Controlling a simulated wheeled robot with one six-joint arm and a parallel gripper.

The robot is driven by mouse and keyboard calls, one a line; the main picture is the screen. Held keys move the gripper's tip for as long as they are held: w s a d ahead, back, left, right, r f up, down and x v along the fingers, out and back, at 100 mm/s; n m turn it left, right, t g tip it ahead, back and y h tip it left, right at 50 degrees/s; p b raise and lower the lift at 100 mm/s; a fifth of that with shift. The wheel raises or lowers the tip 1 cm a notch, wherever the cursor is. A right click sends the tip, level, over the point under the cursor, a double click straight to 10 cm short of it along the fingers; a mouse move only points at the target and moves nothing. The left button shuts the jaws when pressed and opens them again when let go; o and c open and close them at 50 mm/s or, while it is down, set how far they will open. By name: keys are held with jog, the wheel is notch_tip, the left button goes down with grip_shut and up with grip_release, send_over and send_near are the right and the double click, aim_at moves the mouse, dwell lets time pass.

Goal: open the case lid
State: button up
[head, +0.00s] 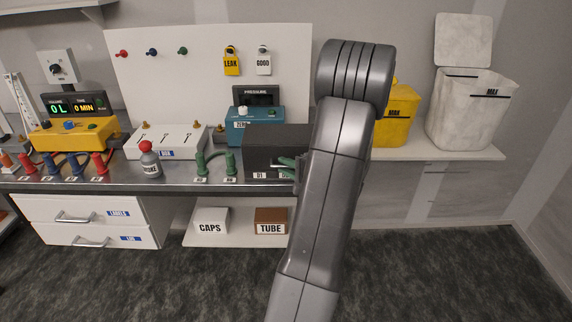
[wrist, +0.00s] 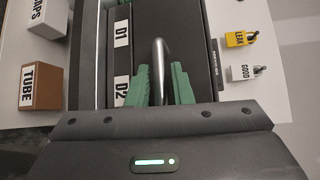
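The dark case (head: 262,143) stands on the bench, partly hidden behind my arm. Its lid looks closed in the head view. Its front bears a D1 label, and the wrist view shows the dark case (wrist: 196,55) with D1 and D2 labels and a curved metal handle (wrist: 160,62). My gripper (wrist: 162,85) has its green fingers on either side of this handle. Whether they press on it or leave a small gap cannot be told. In the head view my gripper (head: 287,162) shows only as green fingers at the case front, mostly hidden by my arm.
A blue pressure device (head: 255,124) is behind. A yellow bin (head: 398,115) and a white bin (head: 470,110) are at right. CAPS and TUBE boxes (head: 271,221) sit below.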

jog(key=shift+a, duration=0.2)
jog(key=shift+w, duration=0.1)
jog(key=shift+c, duration=0.2)
grip_shut()
jog(key=shift+r, duration=0.1)
